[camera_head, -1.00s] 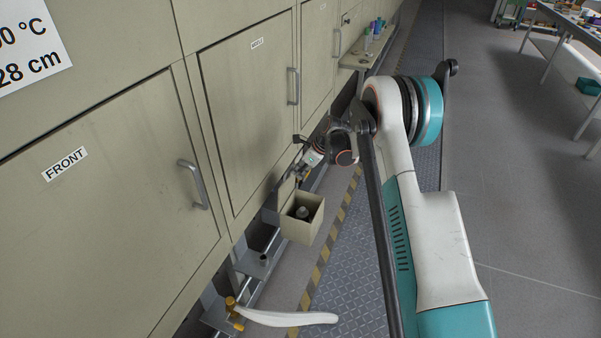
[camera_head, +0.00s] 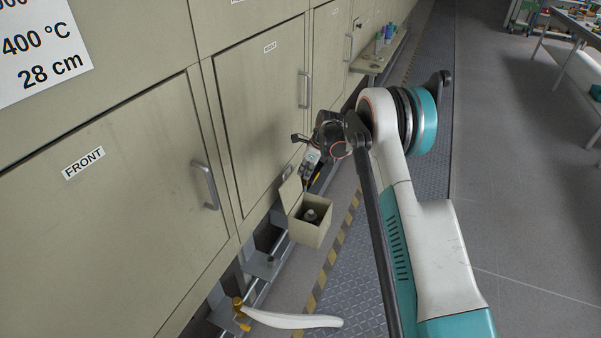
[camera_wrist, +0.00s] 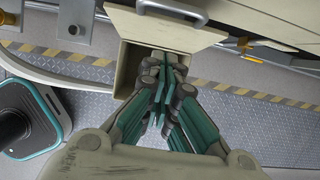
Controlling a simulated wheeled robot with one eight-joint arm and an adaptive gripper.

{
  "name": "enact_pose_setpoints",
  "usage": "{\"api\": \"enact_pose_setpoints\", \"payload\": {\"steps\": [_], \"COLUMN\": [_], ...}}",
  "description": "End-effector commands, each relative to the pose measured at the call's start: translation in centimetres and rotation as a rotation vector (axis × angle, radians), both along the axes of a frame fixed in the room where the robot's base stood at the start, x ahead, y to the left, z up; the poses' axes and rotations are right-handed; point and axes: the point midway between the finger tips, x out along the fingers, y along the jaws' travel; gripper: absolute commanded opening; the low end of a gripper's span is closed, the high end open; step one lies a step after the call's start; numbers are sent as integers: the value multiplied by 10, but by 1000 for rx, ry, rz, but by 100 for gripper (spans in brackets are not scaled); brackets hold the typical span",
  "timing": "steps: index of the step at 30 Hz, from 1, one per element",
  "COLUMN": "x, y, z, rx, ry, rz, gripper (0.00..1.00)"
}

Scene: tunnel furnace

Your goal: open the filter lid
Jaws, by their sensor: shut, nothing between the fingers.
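The filter box (camera_head: 306,234) is a beige box below the furnace doors, with a dark round part (camera_head: 311,215) inside. Its lid (camera_head: 291,193) is raised and stands up at the box's furnace side, leaving the top open. In the wrist view the lid (camera_wrist: 166,31) lies beyond the fingertips, with a grey handle (camera_wrist: 172,11), and the box's rim (camera_wrist: 124,70) shows at the left. My gripper (camera_wrist: 164,62) is shut and empty, its fingers over the box opening beside the lid. The fingers hide much of the box's inside; contact with the lid is unclear.
The furnace wall has a FRONT door (camera_head: 120,190) and a middle door (camera_head: 262,110) with handles. A shelf (camera_head: 372,62) holds several bottles. The walkway at right is open.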

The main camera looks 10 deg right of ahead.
Motion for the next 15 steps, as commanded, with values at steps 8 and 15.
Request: {"api": "enact_pose_setpoints", "payload": {"steps": [8,15], "x": [-13,-19], "y": [-26,-34], "z": [44,83], "rx": [0,0], "ry": [0,0], "rz": [3,3], "gripper": [0,0]}}
